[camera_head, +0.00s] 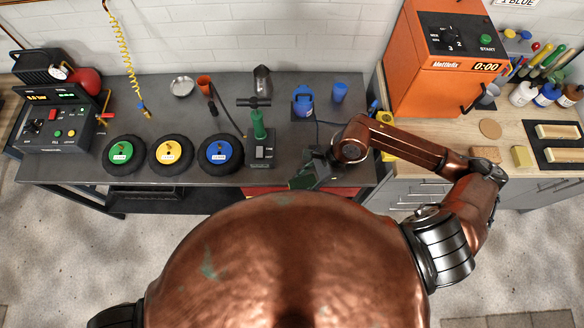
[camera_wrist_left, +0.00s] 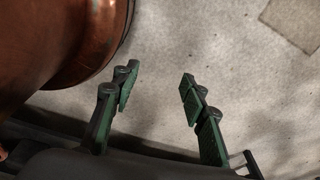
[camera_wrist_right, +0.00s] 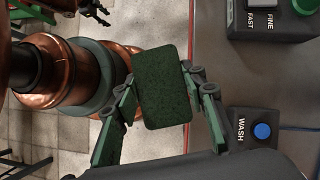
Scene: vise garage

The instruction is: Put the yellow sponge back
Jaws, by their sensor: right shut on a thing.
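My right gripper (camera_wrist_right: 160,92) is shut on a block-shaped sponge (camera_wrist_right: 163,88) with a dark green scouring face, which fills the gap between the fingers. The sponge's other faces are hidden, so I cannot tell its body colour. In the head view my right gripper (camera_head: 308,176) is at the workbench's front edge, near a black WASH box (camera_wrist_right: 254,128) with a blue button. A yellow block (camera_head: 522,156) lies on the wooden counter at the right, beside a brownish block (camera_head: 485,153). My left gripper (camera_wrist_left: 158,78) is open and empty over the floor; the head view does not show it.
Three wheels with green, yellow and blue hubs (camera_head: 221,151) lie on the grey bench (camera_head: 180,110). An orange machine (camera_head: 440,70) and several bottles (camera_head: 546,95) occupy the counter.

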